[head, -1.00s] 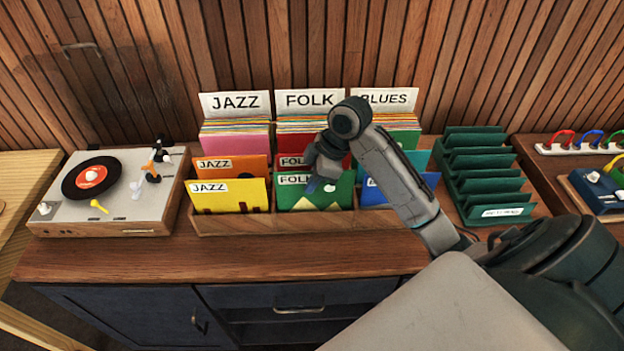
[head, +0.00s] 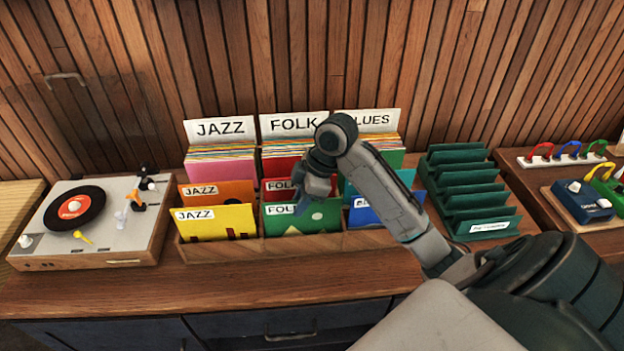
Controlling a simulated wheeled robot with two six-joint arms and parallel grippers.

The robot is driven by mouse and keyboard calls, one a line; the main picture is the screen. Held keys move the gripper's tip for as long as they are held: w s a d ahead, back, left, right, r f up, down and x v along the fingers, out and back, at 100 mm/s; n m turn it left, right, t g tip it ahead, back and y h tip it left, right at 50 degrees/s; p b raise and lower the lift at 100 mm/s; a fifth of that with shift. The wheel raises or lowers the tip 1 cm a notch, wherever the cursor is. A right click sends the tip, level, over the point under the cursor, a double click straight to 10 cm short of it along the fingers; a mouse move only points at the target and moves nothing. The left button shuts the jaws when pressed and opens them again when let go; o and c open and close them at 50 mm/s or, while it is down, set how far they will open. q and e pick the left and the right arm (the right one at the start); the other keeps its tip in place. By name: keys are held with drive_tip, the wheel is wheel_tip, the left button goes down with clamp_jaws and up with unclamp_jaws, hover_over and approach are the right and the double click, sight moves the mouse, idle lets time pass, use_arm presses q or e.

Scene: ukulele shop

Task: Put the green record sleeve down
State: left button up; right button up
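The green record sleeve (head: 328,214) stands in the front middle slot of the wooden record crate (head: 270,248), behind a "FOLK" label. It has a pale dot and a light zigzag shape on its face. My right gripper (head: 309,207) is at the sleeve's upper edge, pointing down, and overlaps it in the head view. The fingers are dark and small, so whether they are shut on the sleeve cannot be told. The arm hides part of the blue sleeve (head: 360,217) to the right. My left gripper is not in view.
A yellow sleeve (head: 215,222) stands left of the green one. A record player (head: 115,225) is at the left. A dark green slotted rack (head: 470,195) and pedals (head: 583,203) are at the right. The counter front (head: 200,285) is clear.

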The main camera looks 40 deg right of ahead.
drive_tip(key=b+v, duration=0.1)
drive_tip(key=v, duration=1)
drive_tip(key=shift+f, duration=0.1)
idle(0.5)
